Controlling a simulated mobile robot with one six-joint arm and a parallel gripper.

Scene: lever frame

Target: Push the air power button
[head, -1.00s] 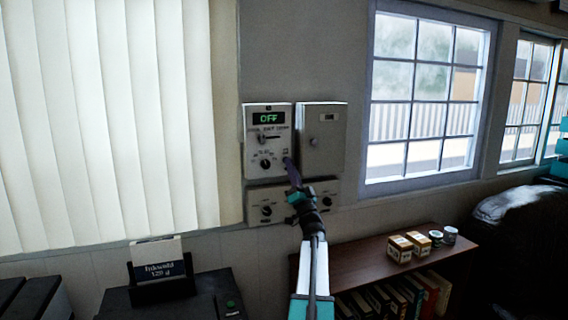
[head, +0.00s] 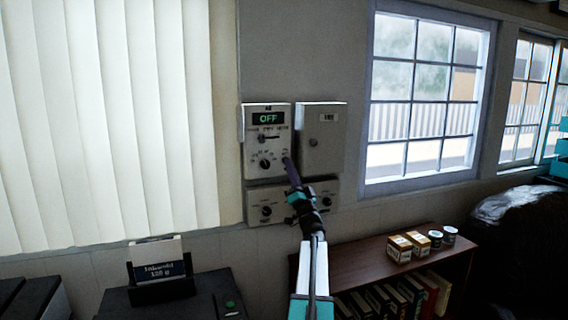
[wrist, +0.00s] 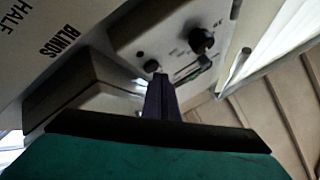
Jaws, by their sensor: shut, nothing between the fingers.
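The white control panel (head: 252,150) hangs on the wall with a green display (head: 268,118) reading OFF, a slider and a dark knob (head: 265,163). My gripper (head: 288,162) is shut and empty, its tips at the panel's lower right corner, where they hide part of its face. In the wrist view, my gripper's dark fingers (wrist: 158,82) point at a small round dark button (wrist: 151,66) on the panel. The tips appear just short of it or touching; I cannot tell which. The button's label is not readable.
A plain grey box (head: 320,150) is mounted right of the panel. A lower panel (head: 285,203) with knobs sits below; the wrist view shows lettering reading BLINDS and HALF. A shelf (head: 370,262) with small boxes and cans stands at lower right. Blinds (head: 110,120) hang left.

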